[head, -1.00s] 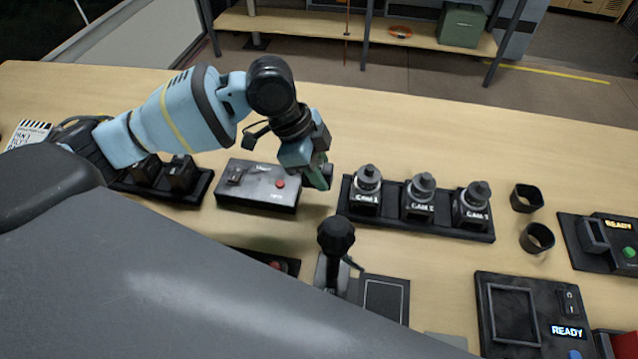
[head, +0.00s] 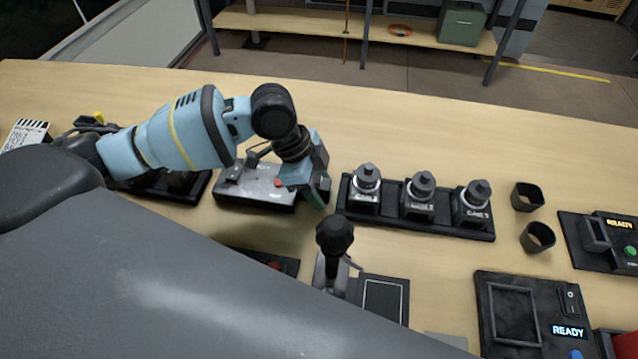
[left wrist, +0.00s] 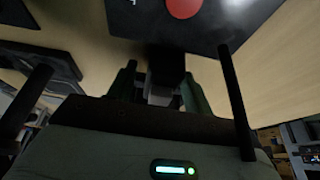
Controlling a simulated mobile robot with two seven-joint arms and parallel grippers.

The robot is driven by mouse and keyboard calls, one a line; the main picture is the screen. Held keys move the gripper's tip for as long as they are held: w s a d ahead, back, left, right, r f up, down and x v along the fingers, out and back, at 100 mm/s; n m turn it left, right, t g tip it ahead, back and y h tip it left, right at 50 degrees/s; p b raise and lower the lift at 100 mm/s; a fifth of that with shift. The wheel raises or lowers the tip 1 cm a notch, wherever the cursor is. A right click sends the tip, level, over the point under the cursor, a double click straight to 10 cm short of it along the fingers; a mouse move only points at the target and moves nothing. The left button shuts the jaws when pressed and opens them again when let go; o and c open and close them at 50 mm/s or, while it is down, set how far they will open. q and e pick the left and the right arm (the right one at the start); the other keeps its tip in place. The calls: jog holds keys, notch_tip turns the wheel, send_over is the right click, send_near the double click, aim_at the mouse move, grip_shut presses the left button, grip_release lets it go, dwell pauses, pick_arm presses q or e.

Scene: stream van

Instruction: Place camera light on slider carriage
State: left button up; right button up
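In that view the box's red button (left wrist: 184,6) lies beyond the fingertips. I cannot surely pick out the slider carriage. My right gripper does not show.
A black rack (head: 415,222) holds three labelled camera units. Two black rings (head: 527,197) stand to its right, then panels reading READY (head: 567,331). A black knob on a lever (head: 335,235) rises in front of my gripper. The table's far side is clear.

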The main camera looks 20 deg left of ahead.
pick_arm(q)
jog(key=shift+r, duration=0.15)
jog(key=v, duration=1.2)
jog(key=shift+p, duration=0.4)
jog(key=shift+o, duration=0.4)
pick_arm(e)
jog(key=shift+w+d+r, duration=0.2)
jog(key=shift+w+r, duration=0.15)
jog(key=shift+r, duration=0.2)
